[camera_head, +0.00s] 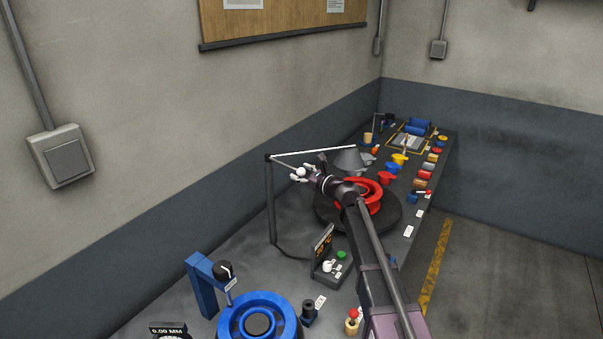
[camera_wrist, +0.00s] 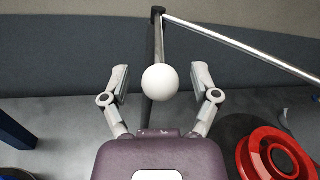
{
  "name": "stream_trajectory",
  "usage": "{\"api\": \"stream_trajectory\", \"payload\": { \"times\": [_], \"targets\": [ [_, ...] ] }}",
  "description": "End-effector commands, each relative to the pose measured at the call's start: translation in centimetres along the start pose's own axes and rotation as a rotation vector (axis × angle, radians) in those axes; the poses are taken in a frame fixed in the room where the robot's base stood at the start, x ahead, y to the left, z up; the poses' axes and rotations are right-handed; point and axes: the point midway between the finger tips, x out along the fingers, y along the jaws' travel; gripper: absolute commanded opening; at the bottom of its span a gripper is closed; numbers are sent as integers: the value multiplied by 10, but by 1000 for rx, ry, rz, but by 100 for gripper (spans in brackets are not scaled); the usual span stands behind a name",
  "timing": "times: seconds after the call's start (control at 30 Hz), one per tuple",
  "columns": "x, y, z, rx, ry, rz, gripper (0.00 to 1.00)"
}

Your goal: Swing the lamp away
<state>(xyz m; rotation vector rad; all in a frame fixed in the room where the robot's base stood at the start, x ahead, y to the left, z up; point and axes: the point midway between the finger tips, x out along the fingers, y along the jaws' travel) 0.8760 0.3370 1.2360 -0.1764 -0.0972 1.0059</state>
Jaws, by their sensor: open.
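The lamp has a dark upright post (camera_head: 271,205), a thin pale arm reaching right and a grey cone shade (camera_head: 349,160) above the red wheel. A white ball knob (camera_head: 300,172) sits on a second thin rod from the top of the post. In the wrist view the white ball (camera_wrist: 161,96) is between the two fingers of my gripper (camera_wrist: 160,76), with a gap on each side. My gripper (camera_head: 307,170) is open and holds nothing.
A red wheel (camera_head: 372,186) lies on a black turntable (camera_head: 328,213), right of the post. A small control box (camera_head: 331,265) stands nearer, with a blue wheel (camera_head: 282,313) and a blue stand (camera_head: 203,290) at the front. Several small parts line the bench's right side.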

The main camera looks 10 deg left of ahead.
Motion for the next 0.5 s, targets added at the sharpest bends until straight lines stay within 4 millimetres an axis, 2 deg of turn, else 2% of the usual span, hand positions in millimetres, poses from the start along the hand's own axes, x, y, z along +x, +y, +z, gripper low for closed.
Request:
{"api": "stream_trajectory", "payload": {
  "times": [0.2,0.27,0.47,0.5],
  "targets": [
    [0,0,0,0,0,0,78],
    [0,0,0,0,0,0,63],
    [0,0,0,0,0,0,4],
    [0,0,0,0,0,0,0]
  ]
}}
